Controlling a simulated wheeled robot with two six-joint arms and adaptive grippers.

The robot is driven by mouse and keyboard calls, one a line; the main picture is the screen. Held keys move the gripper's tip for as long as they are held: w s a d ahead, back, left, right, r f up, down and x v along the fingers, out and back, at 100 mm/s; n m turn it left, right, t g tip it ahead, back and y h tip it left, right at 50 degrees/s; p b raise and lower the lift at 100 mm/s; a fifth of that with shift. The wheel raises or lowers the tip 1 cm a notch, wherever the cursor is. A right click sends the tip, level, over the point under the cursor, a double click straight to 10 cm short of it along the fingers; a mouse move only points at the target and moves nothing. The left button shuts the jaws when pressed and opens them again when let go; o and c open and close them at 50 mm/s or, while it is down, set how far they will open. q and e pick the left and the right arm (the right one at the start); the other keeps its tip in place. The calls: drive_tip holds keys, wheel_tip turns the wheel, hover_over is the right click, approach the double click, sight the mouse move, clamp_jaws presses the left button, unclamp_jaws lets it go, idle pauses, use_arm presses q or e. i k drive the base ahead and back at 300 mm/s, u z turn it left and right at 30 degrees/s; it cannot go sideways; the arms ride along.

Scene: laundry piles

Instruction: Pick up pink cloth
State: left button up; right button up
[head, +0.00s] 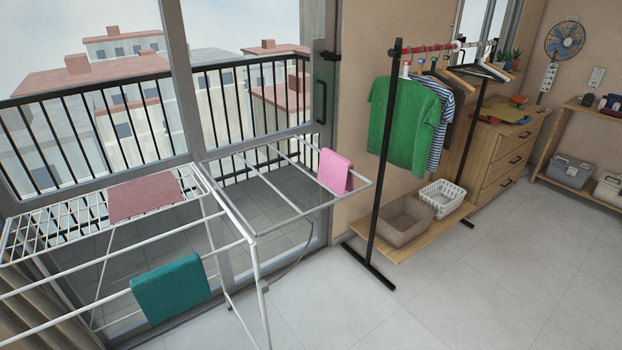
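A bright pink cloth (335,171) hangs folded over the bars at the right end of the white drying rack (262,240). A duller, dusty-pink cloth (144,198) lies flat on the rack's left wing. A teal cloth (171,288) hangs over a front bar of the rack. Neither of my grippers shows in the head view, so their state cannot be seen.
A black clothes rail (383,150) with a green shirt (404,122) stands right of the drying rack. Its wooden shelf holds a brown basket (405,221) and a white basket (441,198). A wooden dresser (500,160) stands behind. The tiled floor (480,285) at the front right is clear.

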sight(333, 171)
drive_tip(key=u, duration=0.45)
drive_tip(key=k, duration=1.1)
drive_tip(key=z, duration=0.25)
drive_tip(key=i, duration=0.7)
drive_tip(key=z, duration=0.6)
drive_tip(key=i, duration=0.85)
drive_tip(key=u, duration=0.25)
